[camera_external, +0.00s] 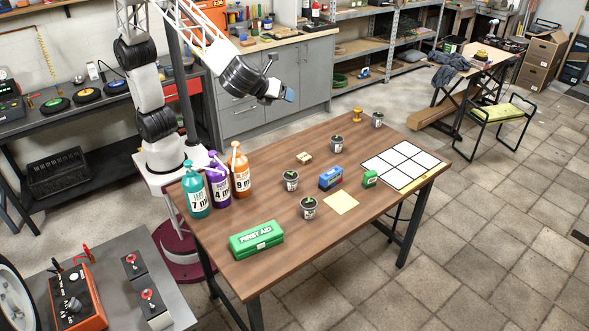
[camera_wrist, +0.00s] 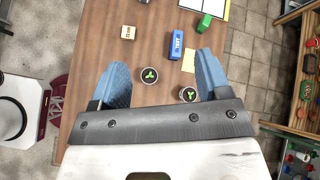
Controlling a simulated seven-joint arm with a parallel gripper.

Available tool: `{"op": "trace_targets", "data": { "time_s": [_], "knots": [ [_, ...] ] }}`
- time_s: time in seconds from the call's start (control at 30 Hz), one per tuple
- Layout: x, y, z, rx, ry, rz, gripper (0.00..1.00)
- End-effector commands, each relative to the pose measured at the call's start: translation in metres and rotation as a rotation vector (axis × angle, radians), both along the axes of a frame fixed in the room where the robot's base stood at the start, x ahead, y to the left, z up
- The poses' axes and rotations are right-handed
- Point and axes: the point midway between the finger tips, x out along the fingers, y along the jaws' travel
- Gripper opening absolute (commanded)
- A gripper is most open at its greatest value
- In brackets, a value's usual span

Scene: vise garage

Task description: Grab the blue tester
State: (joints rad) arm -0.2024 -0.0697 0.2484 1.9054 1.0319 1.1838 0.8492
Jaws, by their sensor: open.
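The blue tester (camera_external: 331,177) is a small blue box near the middle of the wooden table, between the potted plants and a small green box. In the wrist view the blue tester (camera_wrist: 176,46) shows its white lettering and lies beyond my fingertips, nearer the right finger. My gripper (camera_wrist: 160,75) is open and empty, with two blue fingers spread wide above the table. In the external view my gripper (camera_external: 286,95) is raised well above the table's back left side, apart from the tester.
Potted plants (camera_external: 291,181) stand around the tester, and a yellow sheet (camera_external: 341,202) lies in front of it. The small green box (camera_external: 370,178) and a white grid (camera_external: 405,165) are to its right.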

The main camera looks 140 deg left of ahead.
Motion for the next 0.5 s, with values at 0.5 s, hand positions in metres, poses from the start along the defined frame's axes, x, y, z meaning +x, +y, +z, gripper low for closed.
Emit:
{"op": "trace_targets", "data": {
  "time_s": [0.5],
  "knots": [
    [0.071, 0.066, -0.019, 0.173, 0.255, -0.137, 0.7]
  ]
}}
